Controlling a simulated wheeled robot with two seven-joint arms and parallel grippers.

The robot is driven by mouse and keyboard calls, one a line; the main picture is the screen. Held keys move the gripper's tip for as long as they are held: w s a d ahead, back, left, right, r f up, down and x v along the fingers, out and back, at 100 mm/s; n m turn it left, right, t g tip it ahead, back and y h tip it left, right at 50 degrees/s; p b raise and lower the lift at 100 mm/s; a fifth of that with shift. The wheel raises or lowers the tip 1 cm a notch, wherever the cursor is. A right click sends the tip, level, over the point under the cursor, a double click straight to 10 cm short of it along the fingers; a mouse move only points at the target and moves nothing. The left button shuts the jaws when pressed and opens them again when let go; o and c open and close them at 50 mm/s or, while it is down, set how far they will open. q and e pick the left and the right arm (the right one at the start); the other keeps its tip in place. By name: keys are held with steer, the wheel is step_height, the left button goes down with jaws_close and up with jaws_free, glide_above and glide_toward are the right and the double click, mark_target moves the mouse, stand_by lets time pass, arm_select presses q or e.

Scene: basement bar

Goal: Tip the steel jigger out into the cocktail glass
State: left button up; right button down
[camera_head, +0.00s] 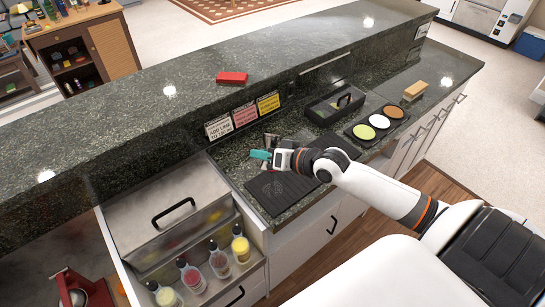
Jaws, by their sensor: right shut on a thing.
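My right gripper (262,157) has teal fingertips and reaches in from the right, low over the counter by the black bar mat (258,192). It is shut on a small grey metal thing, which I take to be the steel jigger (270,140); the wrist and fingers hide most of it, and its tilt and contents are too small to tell. Faint clear outlines on the mat, just below the gripper in the picture, look like the cocktail glass (274,187). Whether anything is in the glass does not show. My left gripper is out of view.
A black handled caddy (335,107) and a tray of three round rimming dishes (378,122) stand to the right. Several bottles (219,259) stand in front of the steel ice bin (165,215). The raised bar ledge (150,120) runs behind, with a red block (231,77) on it.

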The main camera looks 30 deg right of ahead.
steer(key=shift+f, duration=0.15)
stand_by(0.3)
steer(key=shift+s+a+r+m+g+y, duration=0.2)
steer(key=shift+r+m+g+y, duration=0.2)
steer(key=shift+m+g, duration=0.3)
stand_by(0.5)
steer(key=shift+f+m+g+b, duration=0.35)
steer(key=shift+m+b, duration=0.25)
steer(key=shift+b, duration=0.15)
stand_by(0.5)
steer(key=shift+a+r+m+g+y, duration=0.1)
steer(key=shift+r+m+g+y, duration=0.15)
steer(key=shift+r+m+y, duration=0.2)
stand_by(0.7)
steer(key=shift+s+a+f+m+g+y, duration=0.1)
steer(key=shift+s+f+m+g+y, duration=0.05)
steer(key=shift+m+g+y, duration=0.15)
steer(key=shift+f+p, duration=0.2)
steer(key=shift+p, duration=0.1)
